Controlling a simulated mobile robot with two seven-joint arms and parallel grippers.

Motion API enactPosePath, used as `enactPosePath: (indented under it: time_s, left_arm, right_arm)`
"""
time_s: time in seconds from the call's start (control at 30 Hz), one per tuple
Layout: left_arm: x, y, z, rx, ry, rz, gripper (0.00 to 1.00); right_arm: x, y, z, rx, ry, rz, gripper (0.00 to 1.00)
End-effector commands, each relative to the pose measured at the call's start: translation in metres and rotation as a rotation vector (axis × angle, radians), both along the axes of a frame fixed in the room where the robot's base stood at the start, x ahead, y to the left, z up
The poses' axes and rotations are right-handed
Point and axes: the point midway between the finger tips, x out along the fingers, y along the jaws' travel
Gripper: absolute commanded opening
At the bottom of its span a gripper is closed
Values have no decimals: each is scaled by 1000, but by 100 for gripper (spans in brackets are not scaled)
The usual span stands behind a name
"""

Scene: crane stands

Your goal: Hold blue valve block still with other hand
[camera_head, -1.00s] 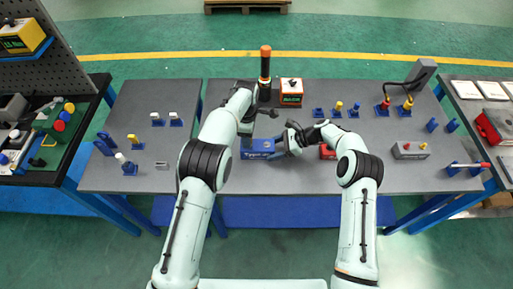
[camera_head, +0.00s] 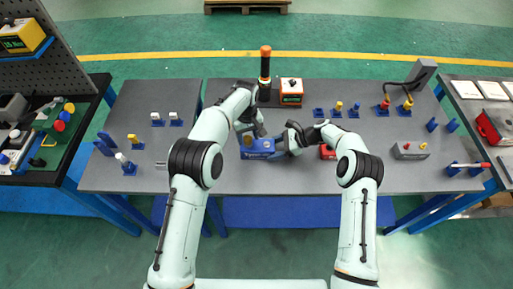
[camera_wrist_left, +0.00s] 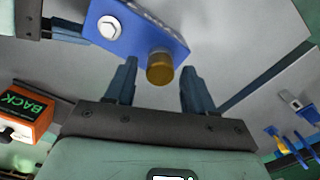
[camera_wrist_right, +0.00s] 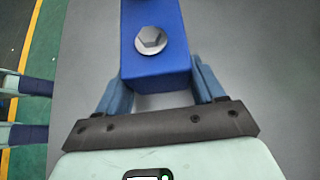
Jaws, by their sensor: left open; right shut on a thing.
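The blue valve block (camera_head: 258,150) lies on the middle of the grey table. It has a brass knob (camera_wrist_left: 160,68) and a hex bolt, which shows in the left wrist view (camera_wrist_left: 110,27) and in the right wrist view (camera_wrist_right: 151,40). My right gripper (camera_wrist_right: 155,85) is shut on one end of the block, a finger on each side. My left gripper (camera_wrist_left: 154,80) is open above the block, with the brass knob between and just past its fingertips. I cannot tell whether the left fingers touch the knob.
A dark post with an orange top (camera_head: 265,65) and an orange box (camera_head: 291,91) stand behind the block. A red block (camera_head: 327,152) lies close to my right gripper. Several small blue stands hold parts at both sides. The table's front middle is clear.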

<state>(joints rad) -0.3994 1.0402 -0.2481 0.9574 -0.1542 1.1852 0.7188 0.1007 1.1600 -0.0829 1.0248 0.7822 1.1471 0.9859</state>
Motion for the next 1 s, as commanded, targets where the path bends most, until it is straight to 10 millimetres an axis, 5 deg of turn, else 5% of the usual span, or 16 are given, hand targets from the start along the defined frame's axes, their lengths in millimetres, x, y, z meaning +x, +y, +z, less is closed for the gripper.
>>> enactPosePath:
  time_s: [0.8, 1.0]
  left_arm:
    - [0, 0, 0, -3, 0, -841, 54]
    - [0, 0, 0, -1, 0, -941, 54]
  right_arm:
    - [0, 1, 1, 2, 1, 1, 27]
    - [0, 1, 1, 2, 1, 1, 27]
